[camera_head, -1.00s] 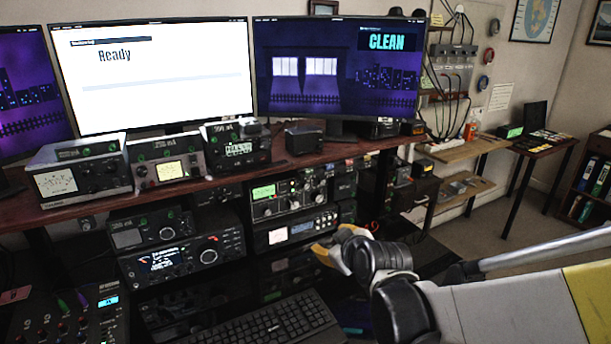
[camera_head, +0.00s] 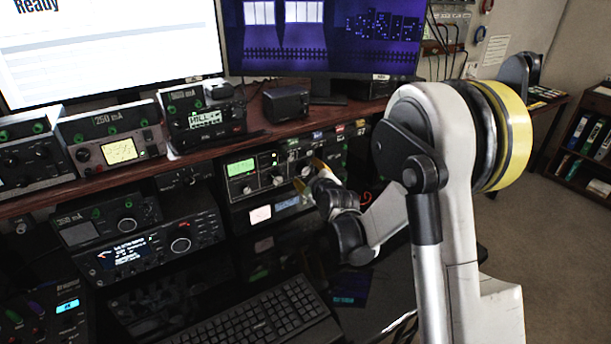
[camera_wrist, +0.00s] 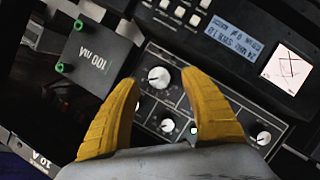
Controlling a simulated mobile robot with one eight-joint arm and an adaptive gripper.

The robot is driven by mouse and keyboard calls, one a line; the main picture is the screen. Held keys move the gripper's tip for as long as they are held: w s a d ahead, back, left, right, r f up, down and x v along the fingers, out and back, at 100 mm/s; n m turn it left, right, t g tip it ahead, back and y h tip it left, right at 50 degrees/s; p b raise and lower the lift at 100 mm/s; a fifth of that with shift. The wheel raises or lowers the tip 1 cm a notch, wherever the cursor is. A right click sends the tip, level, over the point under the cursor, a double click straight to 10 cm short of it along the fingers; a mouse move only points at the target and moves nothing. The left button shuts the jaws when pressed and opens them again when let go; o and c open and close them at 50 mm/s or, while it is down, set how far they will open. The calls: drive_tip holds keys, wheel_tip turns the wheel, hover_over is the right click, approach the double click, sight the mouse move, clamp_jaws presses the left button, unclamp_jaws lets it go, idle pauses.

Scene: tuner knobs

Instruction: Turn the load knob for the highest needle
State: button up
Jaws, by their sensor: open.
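A dark radio unit with a green display (camera_head: 241,168) and a row of knobs stands under the shelf. My gripper (camera_head: 307,175) is in front of the right part of its panel. In the wrist view my open gripper (camera_wrist: 160,78) has its two yellow fingers on either side of a knob with a white pointer (camera_wrist: 158,77). I cannot tell whether they touch it. More knobs show beyond, such as one at the lower right (camera_wrist: 263,138). No load label is readable. A meter with crossed needles (camera_wrist: 288,66) sits on the neighbouring unit, its white face also in the head view (camera_head: 260,214).
Meter boxes, one with a yellow face (camera_head: 120,150), stand on the red-brown shelf. A keyboard (camera_head: 262,318) lies below.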

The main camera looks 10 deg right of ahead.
drive_tip(key=shift+x, duration=1.15)
clamp_jaws()
drive_tip(key=shift+r+m, duration=0.1)
drive_tip(key=shift+m, duration=0.2)
drive_tip(key=shift+d+m+g+y, duration=0.1)
drive_tip(key=shift+m+g+y, duration=0.4)
drive_tip(key=shift+m, duration=0.4)
drive_tip(key=shift+m+y+p, duration=0.4)
drive_tip(key=shift+m+y, duration=0.2)
drive_tip(key=shift+m, duration=0.2)
